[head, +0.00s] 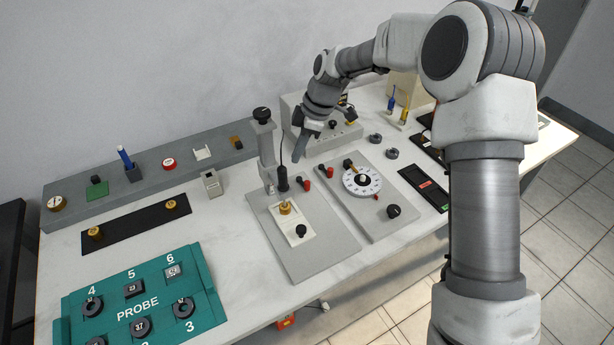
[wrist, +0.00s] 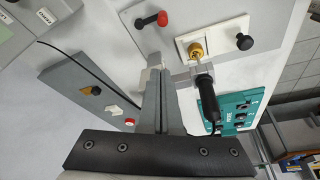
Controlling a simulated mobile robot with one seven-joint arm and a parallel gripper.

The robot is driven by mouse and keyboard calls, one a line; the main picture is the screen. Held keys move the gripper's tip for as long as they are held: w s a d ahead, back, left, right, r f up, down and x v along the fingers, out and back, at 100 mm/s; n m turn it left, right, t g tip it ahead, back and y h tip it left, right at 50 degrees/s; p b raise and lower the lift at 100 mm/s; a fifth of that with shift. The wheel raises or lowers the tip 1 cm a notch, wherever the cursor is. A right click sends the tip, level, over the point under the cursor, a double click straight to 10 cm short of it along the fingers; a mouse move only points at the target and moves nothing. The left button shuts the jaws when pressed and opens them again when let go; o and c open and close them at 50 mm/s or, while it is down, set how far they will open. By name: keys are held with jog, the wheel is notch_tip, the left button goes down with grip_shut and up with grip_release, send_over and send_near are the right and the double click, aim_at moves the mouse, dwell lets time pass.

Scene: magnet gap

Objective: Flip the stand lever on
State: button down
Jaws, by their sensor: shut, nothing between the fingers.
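The stand (head: 266,150) is a grey upright with a black knob on top, at the back of a grey base plate (head: 320,245). A black probe-like cylinder (head: 282,180) is held at the stand; it shows in the wrist view (wrist: 209,98). A brass piece (head: 285,208) and a black knob (head: 300,231) sit on a white plate. Small red and black fittings (head: 307,185) are beside the stand; they also show in the wrist view (wrist: 162,18).
A panel with a white dial (head: 361,181) lies to the right, and a grey instrument box (head: 325,130) stands behind my gripper. A teal probe tray (head: 205,290) is at the front left. A thin black cable (wrist: 75,60) runs near my gripper. White table shows between the tray and base plate.

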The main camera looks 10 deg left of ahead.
jog(key=shift+a+f, duration=0.1)
jog(key=shift+f, duration=0.05)
jog(key=x, duration=1)
jog(key=d, duration=0.3)
jog(key=shift+w+d, duration=0.2)
jog(key=shift+w, duration=0.1)
jog(key=shift+d, duration=0.35)
jog(key=shift+w+d+n+g+b, duration=0.25)
jog(key=shift+n+b, duration=0.2)
jog(key=shift+n, duration=0.45)
jog(key=shift+w+d+n+g, duration=0.1)
jog(key=shift+d+n+g, duration=0.2)
jog(key=shift+n, duration=0.4)
jog(key=n, duration=0.2)
jog(key=w+d+n+g+h, duration=0.1)
jog(key=n, duration=0.2)
jog(key=shift+w+d+n+h+b, duration=0.15)
jog(key=shift+w+n+h+b, duration=0.05)
jog(key=shift+n+h+b, duration=0.1)
jog(key=shift+w+d+g, duration=0.1)
jog(key=shift+w+g, duration=0.1)
jog(key=shift+g, duration=0.05)
